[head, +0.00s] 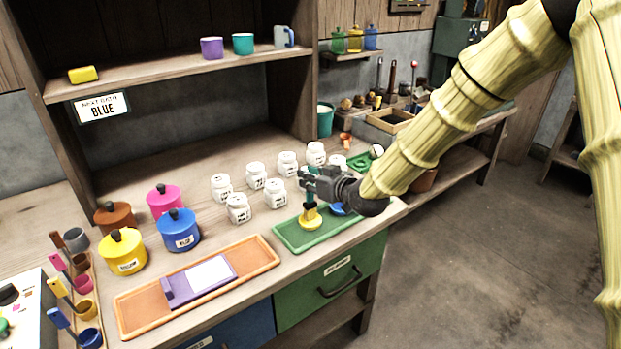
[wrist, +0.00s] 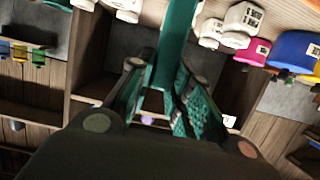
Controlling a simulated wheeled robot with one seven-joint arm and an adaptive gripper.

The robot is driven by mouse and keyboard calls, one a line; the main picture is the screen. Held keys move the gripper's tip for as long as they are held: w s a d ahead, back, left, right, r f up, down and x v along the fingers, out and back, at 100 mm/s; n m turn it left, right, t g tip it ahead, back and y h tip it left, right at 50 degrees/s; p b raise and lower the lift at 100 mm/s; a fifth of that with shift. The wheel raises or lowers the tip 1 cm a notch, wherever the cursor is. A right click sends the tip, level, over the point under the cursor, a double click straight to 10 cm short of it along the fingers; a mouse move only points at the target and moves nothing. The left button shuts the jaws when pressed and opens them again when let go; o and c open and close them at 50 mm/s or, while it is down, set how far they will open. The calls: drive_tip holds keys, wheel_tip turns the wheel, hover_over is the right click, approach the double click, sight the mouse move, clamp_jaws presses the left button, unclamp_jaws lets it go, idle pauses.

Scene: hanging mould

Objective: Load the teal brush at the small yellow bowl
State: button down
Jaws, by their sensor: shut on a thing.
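My gripper (head: 310,183) is shut on the teal brush (wrist: 175,45), whose handle stands between the fingers in the wrist view. The bowl stands on a green tray (head: 290,236) near the bench's front edge. A small blue bowl (head: 337,209) sits beside it, partly hidden by my gripper.
Several white jars (head: 238,208) stand just behind and left of the green tray. An orange tray (head: 128,318) with a purple block (head: 180,290) lies to the left. Lidded blue (head: 178,230) and yellow (head: 122,252) pots stand behind it.

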drive_tip(key=shift+r+p, duration=2)
drive_tip(key=shift+r, duration=1.5)
drive_tip(key=shift+f, duration=0.1)
